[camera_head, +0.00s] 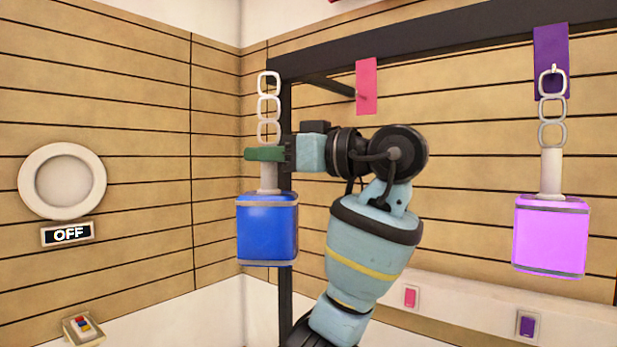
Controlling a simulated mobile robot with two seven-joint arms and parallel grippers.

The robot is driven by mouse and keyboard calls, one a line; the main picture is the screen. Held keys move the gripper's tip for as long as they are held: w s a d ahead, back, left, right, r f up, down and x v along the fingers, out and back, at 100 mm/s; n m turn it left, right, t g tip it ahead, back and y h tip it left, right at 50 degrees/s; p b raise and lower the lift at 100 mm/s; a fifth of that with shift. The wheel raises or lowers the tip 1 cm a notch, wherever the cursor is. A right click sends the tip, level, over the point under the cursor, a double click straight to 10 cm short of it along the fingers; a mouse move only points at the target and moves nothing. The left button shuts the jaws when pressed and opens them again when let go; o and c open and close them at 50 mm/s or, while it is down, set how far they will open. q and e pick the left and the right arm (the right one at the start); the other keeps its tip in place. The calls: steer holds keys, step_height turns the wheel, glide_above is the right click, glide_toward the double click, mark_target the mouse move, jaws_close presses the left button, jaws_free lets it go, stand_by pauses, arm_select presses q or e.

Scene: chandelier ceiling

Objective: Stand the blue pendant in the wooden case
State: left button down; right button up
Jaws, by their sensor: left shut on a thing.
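The blue pendant (267,228) is a blue block with grey bands at top and bottom, a pale stem and a chain of pale links (268,105) above it. It hangs upright at the left of centre. My left gripper (263,154) has green fingers shut across the pendant's stem, just below the chain. The chain's top link is close to the left end of the dark beam; I cannot tell whether it is hooked there. I see no wooden case in this view. My right gripper is not in view.
A purple pendant (550,237) hangs by its chain at the right, before a purple tag (551,60). A pink tag (366,86) hangs from the dark beam (430,38). A round white disc (62,181) above an OFF sign (68,234) is on the left wall.

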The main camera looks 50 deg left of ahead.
arm_select(q)
steer(key=w+d+f+m+t, duration=0.3)
steer(key=w+f+m+t, duration=0.7)
steer(key=w+f+t, duration=0.7)
steer(key=w+d+f+m+t+h, duration=0.1)
steer(key=d+f+m+t+h, duration=0.15)
steer(key=f, duration=0.55)
steer(key=w+d+f+m+t+h, duration=0.2)
steer(key=f+m+t+h, duration=0.15)
steer(key=f, duration=0.45)
steer(key=s+d+f+m+t+h, duration=0.1)
steer(key=s+d+f+m+h, duration=0.2)
steer(key=s+d+f+h, duration=0.2)
steer(key=s+d+f+m+t+h, duration=0.1)
steer(key=s+d+f+m+h, duration=0.3)
steer(key=s+d+f, duration=0.3)
steer(key=shift+d+f+t+h, duration=0.4)
steer(key=shift+d+f+h, duration=0.2)
steer(key=shift+d+f, duration=1.85)
steer(key=shift+a+f, duration=0.25)
steer(key=shift+f, duration=0.05)
